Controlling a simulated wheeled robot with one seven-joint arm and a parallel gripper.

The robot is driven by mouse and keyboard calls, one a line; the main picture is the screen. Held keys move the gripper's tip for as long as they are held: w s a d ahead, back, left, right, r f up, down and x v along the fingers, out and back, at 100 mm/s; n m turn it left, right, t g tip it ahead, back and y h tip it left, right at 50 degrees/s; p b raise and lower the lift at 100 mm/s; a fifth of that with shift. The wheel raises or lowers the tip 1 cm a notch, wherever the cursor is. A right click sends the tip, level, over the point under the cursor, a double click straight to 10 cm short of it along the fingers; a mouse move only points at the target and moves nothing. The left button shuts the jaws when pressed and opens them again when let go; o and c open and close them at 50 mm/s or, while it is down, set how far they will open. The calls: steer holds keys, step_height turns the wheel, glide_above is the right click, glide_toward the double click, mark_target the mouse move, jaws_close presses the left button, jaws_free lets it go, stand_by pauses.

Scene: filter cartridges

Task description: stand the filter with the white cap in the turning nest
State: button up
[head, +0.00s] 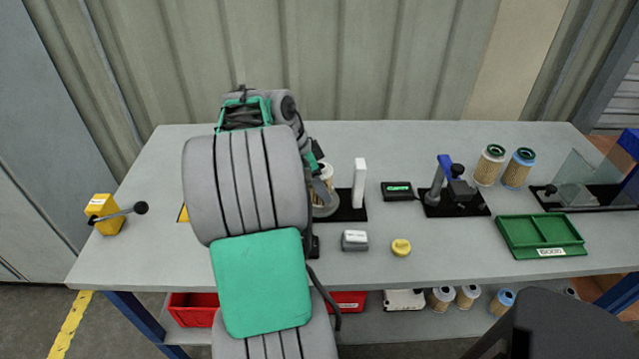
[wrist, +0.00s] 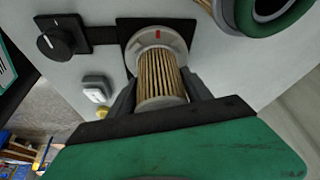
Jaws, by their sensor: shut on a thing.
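The filter with the white cap (head: 325,175) has a tan pleated body and shows beside my arm in the head view. In the wrist view the filter (wrist: 161,76) is between the two fingers of my gripper (wrist: 161,98), which is shut on it. The turning nest (head: 326,206) is a pale round seat on a black base. In the wrist view the nest (wrist: 159,36) carries a red mark, and the filter's far end lines up with it. I cannot tell whether the filter is fully seated. My arm hides part of both in the head view.
A white post (head: 360,180) stands right beside the nest. A grey switch box (head: 355,240) and a yellow cap (head: 401,247) lie in front. Further right are a black display (head: 397,190), a clamp fixture (head: 455,195), two filters (head: 489,165) and a green tray (head: 541,236).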

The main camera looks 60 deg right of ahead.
steer(key=o, duration=1.5)
steer(key=shift+o, duration=0.6)
steer(key=shift+o, duration=1.3)
steer(key=shift+r, duration=0.15)
steer(key=shift+r+p, duration=0.8)
steer(key=shift+r, duration=0.05)
steer(key=shift+r, duration=0.1)
